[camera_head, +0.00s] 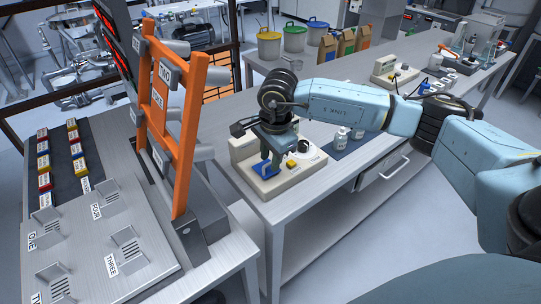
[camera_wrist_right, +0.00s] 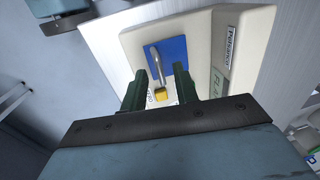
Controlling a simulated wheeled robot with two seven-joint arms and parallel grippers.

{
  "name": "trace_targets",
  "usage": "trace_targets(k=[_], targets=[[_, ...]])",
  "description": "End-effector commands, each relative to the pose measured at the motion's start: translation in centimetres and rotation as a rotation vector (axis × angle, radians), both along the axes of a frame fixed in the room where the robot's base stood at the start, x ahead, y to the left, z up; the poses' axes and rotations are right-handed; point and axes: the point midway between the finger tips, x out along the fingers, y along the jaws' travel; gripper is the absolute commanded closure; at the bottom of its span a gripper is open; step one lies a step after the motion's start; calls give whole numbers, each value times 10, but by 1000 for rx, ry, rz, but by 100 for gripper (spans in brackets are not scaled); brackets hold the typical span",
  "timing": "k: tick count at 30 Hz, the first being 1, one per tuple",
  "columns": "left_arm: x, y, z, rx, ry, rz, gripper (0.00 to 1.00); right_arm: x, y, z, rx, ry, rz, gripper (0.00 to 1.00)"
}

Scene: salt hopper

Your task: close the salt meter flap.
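The salt meter (camera_head: 245,148) is a cream box on the right bench, below my right arm. A blue plate (camera_head: 263,169) lies on its front part; it also shows in the right wrist view (camera_wrist_right: 181,50). A bent metal rod (camera_wrist_right: 155,62) with a yellow tip (camera_wrist_right: 160,95) stands over the plate. I cannot tell how far the flap is open. My right gripper (camera_head: 272,160) is just above the meter, pointing down. In the right wrist view its dark green fingers (camera_wrist_right: 159,82) stand apart on either side of the rod, with gaps visible. My left gripper is out of view.
Several white jars (camera_head: 341,136) stand on a dark mat to the right of the meter. An orange frame (camera_head: 190,140) rises on the left bench, beside a metal plate with small racks (camera_head: 110,250). Another cream device (camera_head: 393,72) stands farther back.

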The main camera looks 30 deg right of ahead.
Motion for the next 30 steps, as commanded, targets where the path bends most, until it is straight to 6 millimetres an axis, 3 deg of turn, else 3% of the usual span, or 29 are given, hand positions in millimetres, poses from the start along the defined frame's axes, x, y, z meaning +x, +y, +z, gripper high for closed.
trace_targets(k=[4, 11, 17, 25, 30], targets=[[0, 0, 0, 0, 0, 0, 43, 0, 0, 0, 0, 0, 0, 73], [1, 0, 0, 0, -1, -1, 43, 0, 0, 0, 0, 0, 0, 100], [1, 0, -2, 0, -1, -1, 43, 0, 0, 0, 0, -4, 0, 100], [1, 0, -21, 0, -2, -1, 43, -5, -1, -6, 4, -72, 1, 100], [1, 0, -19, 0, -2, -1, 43, -5, -1, -4, 6, -78, 0, 100]])
